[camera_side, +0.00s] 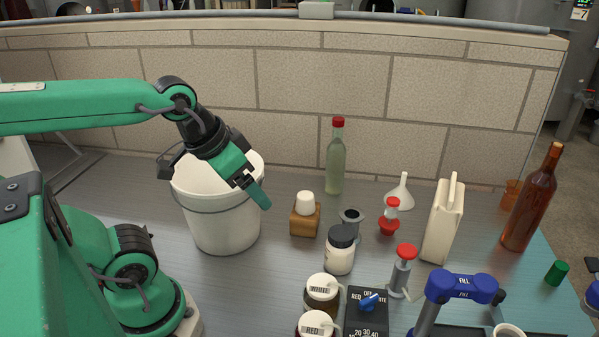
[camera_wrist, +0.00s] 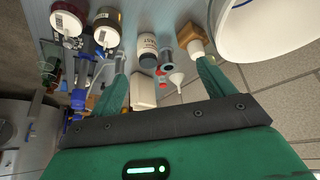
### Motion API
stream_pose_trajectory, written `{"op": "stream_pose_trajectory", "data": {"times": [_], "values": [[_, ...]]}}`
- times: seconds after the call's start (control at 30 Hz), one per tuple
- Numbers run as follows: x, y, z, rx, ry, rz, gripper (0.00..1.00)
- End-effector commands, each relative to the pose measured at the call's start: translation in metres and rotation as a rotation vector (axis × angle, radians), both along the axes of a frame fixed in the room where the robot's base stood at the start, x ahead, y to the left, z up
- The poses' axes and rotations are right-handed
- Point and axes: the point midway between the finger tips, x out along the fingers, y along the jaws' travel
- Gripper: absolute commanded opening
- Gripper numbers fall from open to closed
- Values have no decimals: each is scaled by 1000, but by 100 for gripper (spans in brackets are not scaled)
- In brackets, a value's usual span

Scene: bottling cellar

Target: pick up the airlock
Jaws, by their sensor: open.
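Two small red-capped pieces could be the airlock, and I cannot tell for certain which is: a pale one with a red base (camera_side: 389,216), in front of the white funnel, and a grey-bodied one (camera_side: 402,272) nearer the front. Both stand upright on the metal bench. In the wrist view, a small red part (camera_wrist: 162,85) shows beside the funnel, between my fingers. My gripper (camera_side: 253,189) is open and empty, tilted down in front of the white bucket, well left of both pieces. Its two green fingers (camera_wrist: 163,68) are spread in the wrist view.
The white bucket (camera_side: 222,222) is close behind my gripper. A wooden block with a white bung (camera_side: 305,220), a grey collared piece (camera_side: 350,219) and a black-lidded bottle (camera_side: 340,254) stand between. The funnel (camera_side: 400,193), pale jug (camera_side: 443,226) and brown bottle (camera_side: 531,205) are farther right.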

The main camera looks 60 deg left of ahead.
Motion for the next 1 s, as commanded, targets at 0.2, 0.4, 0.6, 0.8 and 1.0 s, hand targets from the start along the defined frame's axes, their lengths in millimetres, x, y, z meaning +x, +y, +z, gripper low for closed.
{"op": "stream_pose_trajectory", "data": {"times": [0.2, 0.4, 0.6, 0.8, 1.0], "values": [[0, 0, 0, 0, 0, 0, 56], [0, 0, 0, 0, 0, 0, 56], [5, 0, 4, -4, 7, 8, 56], [23, -1, 14, -22, 36, 36, 56], [55, -3, 27, -47, 78, 85, 56]]}}
